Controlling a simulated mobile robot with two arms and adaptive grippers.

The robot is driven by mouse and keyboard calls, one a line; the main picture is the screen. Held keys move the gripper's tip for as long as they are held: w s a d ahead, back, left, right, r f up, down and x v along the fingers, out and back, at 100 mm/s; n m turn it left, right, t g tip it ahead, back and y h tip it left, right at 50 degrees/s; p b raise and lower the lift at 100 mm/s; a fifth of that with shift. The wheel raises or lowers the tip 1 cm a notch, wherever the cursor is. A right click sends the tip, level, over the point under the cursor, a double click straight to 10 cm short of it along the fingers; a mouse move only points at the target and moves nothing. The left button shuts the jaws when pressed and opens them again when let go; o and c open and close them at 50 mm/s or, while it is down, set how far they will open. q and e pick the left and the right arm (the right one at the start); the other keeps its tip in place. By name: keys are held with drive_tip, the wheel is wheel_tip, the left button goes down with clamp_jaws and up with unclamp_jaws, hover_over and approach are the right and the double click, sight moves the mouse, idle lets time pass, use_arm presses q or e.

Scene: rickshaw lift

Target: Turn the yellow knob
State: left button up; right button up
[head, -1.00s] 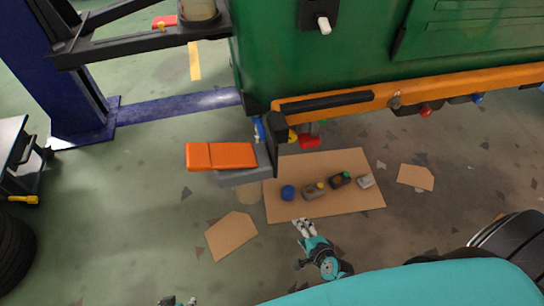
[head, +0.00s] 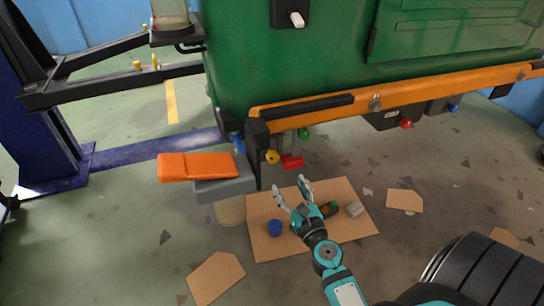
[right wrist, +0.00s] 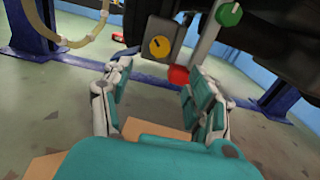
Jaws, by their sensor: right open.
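The yellow knob (head: 272,157) is a small round dial under the orange bumper in the head view. In the right wrist view, the yellow knob (right wrist: 159,48) sits on a grey box, beyond and between the fingers. My right gripper (head: 292,189) is open and empty, below and a little right of the knob, apart from it. Its two fingers also show in the right wrist view (right wrist: 156,100). My left gripper is not in view.
A green knob (right wrist: 229,14) and a red part (head: 291,162) hang close to the yellow knob. The orange bumper (head: 330,106) of the green vehicle (head: 300,65) runs above. Orange blocks (head: 205,166) stick out at left. Cardboard (head: 340,236) with several small items lies below.

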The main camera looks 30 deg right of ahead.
sight(274, 160)
drive_tip(key=x, duration=1.3)
drive_tip(key=shift+w, duration=0.35)
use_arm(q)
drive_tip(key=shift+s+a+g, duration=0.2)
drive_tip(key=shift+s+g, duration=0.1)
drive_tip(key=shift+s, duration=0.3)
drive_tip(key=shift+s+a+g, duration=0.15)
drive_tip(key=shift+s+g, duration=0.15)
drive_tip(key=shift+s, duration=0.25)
